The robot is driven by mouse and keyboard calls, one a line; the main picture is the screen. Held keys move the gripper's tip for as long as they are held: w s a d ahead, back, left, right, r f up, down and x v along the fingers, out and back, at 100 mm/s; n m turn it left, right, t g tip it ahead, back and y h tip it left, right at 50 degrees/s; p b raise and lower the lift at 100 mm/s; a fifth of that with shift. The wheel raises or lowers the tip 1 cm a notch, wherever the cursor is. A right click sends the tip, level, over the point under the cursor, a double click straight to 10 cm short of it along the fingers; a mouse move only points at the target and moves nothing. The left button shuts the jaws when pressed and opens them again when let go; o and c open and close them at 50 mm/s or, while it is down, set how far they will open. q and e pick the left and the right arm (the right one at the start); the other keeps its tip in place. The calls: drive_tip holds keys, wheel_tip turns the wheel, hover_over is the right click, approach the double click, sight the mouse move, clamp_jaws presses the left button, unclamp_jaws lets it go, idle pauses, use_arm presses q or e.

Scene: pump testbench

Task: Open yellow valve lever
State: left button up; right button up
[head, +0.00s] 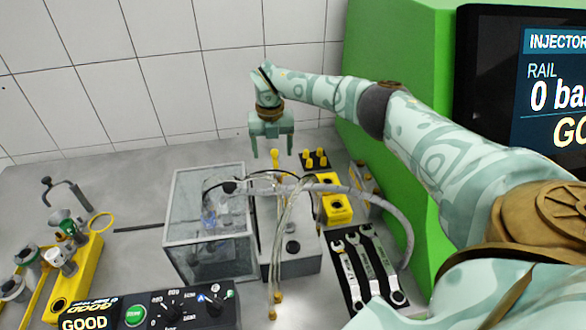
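My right gripper (272,151) reaches over the bench from the right and points down, its two fingers apart. My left gripper is not in view.
A clear tank (180,225) stands left of the unit, with hoses (385,205) arching right. A yellow block (335,207) and a wrench tray (346,265) lie to the right. A control box (165,308) and yellow injector rack (80,275) are front left. A green cabinet (390,45) bounds the right.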

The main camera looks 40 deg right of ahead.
sight(273, 150)
drive_tip(key=shift+r, duration=0.15)
wheel_tip(273, 150, up, 6)
drive_tip(key=p, duration=0.5)
idle(0.5)
